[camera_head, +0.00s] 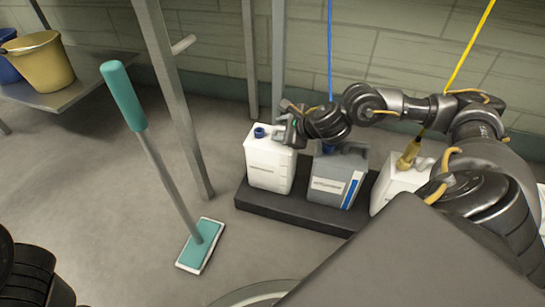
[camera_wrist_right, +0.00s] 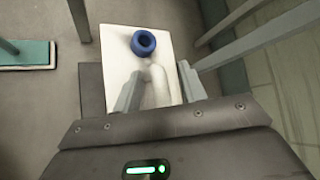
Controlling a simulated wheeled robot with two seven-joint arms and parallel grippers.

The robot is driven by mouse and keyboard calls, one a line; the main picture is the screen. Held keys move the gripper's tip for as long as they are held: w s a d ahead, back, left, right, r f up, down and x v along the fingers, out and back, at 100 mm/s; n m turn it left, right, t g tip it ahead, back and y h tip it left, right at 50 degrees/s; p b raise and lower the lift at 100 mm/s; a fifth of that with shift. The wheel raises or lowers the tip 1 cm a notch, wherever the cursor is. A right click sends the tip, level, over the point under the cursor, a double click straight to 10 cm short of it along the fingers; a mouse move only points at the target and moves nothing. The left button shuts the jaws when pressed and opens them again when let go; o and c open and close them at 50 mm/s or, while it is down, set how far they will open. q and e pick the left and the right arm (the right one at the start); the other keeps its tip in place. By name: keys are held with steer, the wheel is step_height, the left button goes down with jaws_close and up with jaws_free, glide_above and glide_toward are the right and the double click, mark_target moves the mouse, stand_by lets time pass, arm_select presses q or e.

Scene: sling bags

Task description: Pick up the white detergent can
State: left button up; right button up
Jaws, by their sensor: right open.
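The white detergent can (camera_head: 268,166) with a blue cap stands upright at the left end of a low dark platform (camera_head: 290,208) in the head view. My right gripper (camera_head: 288,122) is at the top of this can, by its handle. In the right wrist view the can (camera_wrist_right: 165,42) lies straight ahead, with its blue cap (camera_wrist_right: 143,43) beyond the fingers. The open fingers (camera_wrist_right: 158,90) stand on either side of the can's white handle. I cannot tell whether they touch it. Of my left arm, only dark links show at the lower left of the head view; its gripper is not seen.
A grey can (camera_head: 337,178) stands close right of the white one, with another white can (camera_head: 398,183) beyond. A green-handled mop (camera_head: 160,165) leans at left near metal posts (camera_head: 172,90). A yellow bucket (camera_head: 40,62) sits on a shelf.

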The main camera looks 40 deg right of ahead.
steer(key=shift+c, duration=0.2)
jaws_close()
steer(key=shift+r, duration=0.15)
